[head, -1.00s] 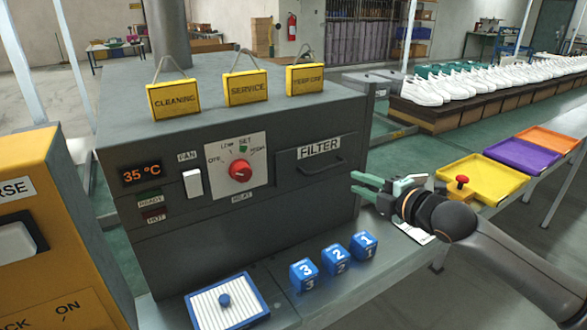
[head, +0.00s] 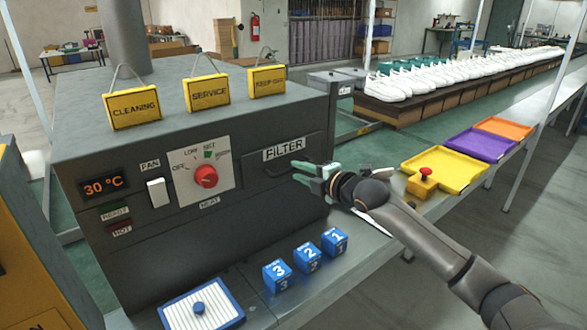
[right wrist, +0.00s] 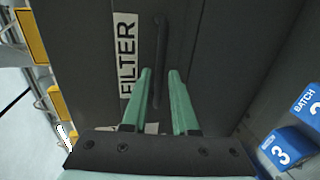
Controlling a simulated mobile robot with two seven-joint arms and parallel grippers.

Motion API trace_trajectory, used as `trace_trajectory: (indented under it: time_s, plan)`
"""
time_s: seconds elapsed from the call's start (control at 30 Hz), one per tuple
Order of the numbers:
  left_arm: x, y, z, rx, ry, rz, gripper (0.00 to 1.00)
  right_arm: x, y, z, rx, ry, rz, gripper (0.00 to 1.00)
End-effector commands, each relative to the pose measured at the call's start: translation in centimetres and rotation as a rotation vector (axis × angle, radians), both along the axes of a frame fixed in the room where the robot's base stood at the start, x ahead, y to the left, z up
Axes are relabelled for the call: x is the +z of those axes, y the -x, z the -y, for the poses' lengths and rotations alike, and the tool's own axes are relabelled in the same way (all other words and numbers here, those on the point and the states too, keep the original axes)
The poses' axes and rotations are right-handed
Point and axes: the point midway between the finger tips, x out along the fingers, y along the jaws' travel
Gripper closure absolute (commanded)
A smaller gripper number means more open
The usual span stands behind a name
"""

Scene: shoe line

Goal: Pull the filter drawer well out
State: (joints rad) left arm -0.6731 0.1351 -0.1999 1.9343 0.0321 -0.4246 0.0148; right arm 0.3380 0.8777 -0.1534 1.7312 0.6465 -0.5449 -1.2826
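The filter drawer (head: 300,145) is a dark front panel with a white FILTER label, set in the grey machine; it looks shut. Its dark bar handle (head: 277,174) sits below the label. My right gripper (head: 300,171) is open at the right end of the handle, in front of the panel. In the right wrist view the two green fingers (right wrist: 160,74) point at the drawer front, and the handle (right wrist: 161,35) lines up with the gap between them. I cannot tell whether the fingertips reach around it. My left gripper is not in view.
The machine (head: 90,255) carries a red heat knob (head: 205,176), a white fan switch (head: 157,192) and hanging yellow signs. Blue numbered cubes (head: 306,257) and a white filter pad (head: 203,306) lie on the ledge below. A yellow tray (head: 455,165) with a red-button box stands right.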

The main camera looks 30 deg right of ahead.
Motion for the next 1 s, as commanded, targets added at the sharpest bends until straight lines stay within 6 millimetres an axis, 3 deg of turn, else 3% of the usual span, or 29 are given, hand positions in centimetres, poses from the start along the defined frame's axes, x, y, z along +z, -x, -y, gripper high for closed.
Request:
trace_trajectory:
  time_s: [0.23, 0.63, 0.87, 1.0]
  plan:
    - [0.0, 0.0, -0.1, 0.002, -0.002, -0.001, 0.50, -0.5, -2.5, -0.2, 0.000, 0.000, 0.001, 0.73]
    - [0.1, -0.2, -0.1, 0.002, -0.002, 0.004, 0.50, -0.6, -3.0, -0.3, 0.001, 0.001, 0.000, 0.73]
    - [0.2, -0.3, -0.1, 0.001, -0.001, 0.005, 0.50, -0.6, -2.9, -0.3, 0.001, 0.001, 0.000, 0.99]
    - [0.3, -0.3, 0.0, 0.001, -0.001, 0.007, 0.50, -0.6, -2.9, -0.3, 0.001, 0.001, 0.000, 1.00]
